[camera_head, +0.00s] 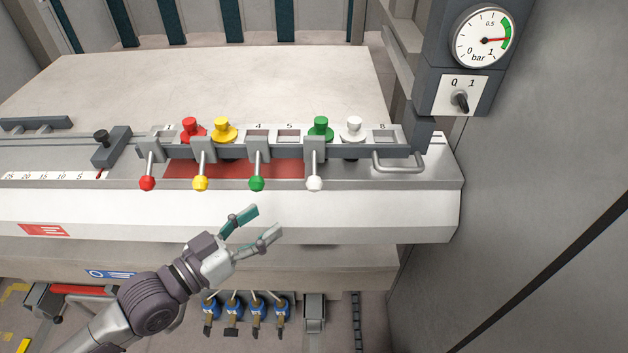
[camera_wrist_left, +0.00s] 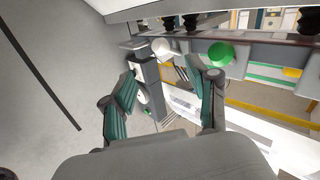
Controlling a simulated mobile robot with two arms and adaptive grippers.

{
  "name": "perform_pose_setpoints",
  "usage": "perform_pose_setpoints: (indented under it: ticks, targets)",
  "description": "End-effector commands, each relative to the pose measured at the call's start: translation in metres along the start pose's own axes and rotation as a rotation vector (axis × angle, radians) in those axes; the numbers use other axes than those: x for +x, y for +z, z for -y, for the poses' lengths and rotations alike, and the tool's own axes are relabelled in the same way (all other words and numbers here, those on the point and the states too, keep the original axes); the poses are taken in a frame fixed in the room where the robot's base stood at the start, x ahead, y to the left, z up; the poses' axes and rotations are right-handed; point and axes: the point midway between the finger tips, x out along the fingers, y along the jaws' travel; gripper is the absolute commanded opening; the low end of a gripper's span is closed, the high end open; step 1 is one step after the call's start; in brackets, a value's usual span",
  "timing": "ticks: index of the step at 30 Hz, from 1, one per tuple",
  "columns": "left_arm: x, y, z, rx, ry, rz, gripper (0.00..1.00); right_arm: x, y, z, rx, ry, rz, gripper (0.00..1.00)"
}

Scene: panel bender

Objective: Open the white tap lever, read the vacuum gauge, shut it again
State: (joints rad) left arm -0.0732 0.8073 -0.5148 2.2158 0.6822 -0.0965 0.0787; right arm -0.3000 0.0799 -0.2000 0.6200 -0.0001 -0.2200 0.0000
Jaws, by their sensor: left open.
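The white tap lever (camera_head: 315,183) is the rightmost of several ball-ended levers on the bench front. Its white ball hangs toward the front edge, as the other balls do. In the left wrist view a white ball (camera_wrist_left: 161,47) shows beyond the fingers, with a green ball (camera_wrist_left: 221,54) to its right. My left gripper (camera_head: 262,224) is open and empty, in front of the bench edge, below and left of the white ball and apart from it. The vacuum gauge (camera_head: 483,38) is at the upper right; its red needle points right, within the green band. My right gripper is out of view.
Red (camera_head: 147,183), yellow (camera_head: 200,183) and green (camera_head: 256,183) levers stand left of the white one. Colored knobs sit behind them. A handle bar (camera_head: 398,168) lies to the right. A Q switch (camera_head: 460,101) is under the gauge. Blue valves (camera_head: 233,312) hang below the bench.

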Motion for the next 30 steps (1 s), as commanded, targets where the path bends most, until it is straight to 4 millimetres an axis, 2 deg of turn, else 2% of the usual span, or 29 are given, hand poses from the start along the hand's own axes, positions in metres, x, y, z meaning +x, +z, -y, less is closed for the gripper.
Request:
perform_pose_setpoints:
  ticks: [4,7,15,21,25,30]
  targets:
    - [0.008,-0.006,0.001,-0.004,0.005,-0.021,0.59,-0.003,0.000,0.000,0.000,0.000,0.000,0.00]
    - [0.023,-0.007,0.001,-0.004,0.004,-0.021,0.59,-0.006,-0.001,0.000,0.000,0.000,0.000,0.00]
    - [0.081,-0.009,0.000,-0.004,0.005,-0.020,0.59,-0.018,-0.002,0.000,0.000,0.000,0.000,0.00]
    - [0.116,-0.008,0.000,-0.003,0.005,-0.017,0.59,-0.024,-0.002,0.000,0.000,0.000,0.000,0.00]
    - [0.130,-0.007,0.000,-0.002,0.004,-0.017,0.59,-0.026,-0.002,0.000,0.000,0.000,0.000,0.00]
    - [0.137,-0.006,0.000,-0.002,0.004,-0.016,0.59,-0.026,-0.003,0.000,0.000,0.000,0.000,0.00]
